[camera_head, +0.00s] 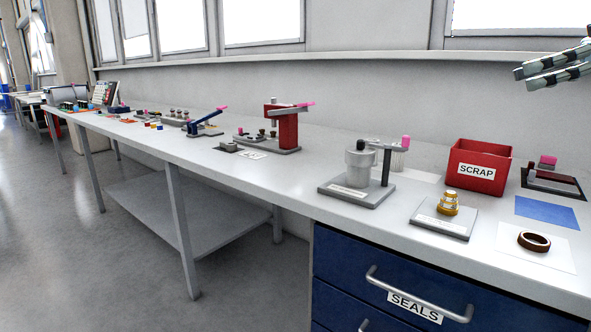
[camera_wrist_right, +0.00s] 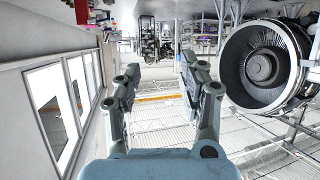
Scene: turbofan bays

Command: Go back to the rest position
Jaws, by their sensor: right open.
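My right gripper (camera_head: 553,70) shows at the upper right edge of the head view, raised above the bench and apart from everything on it. Its two fingers also show in the right wrist view (camera_wrist_right: 162,82), spread apart with nothing between them. The right gripper is open and empty. My left gripper is in neither view.
A long white bench (camera_head: 270,182) runs along the windowed wall. On it are a red SCRAP box (camera_head: 479,168), a grey press fixture (camera_head: 357,178), a brass fitting on a plate (camera_head: 448,203) and a brown ring (camera_head: 534,241). A turbofan engine (camera_wrist_right: 262,66) shows in the wrist view.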

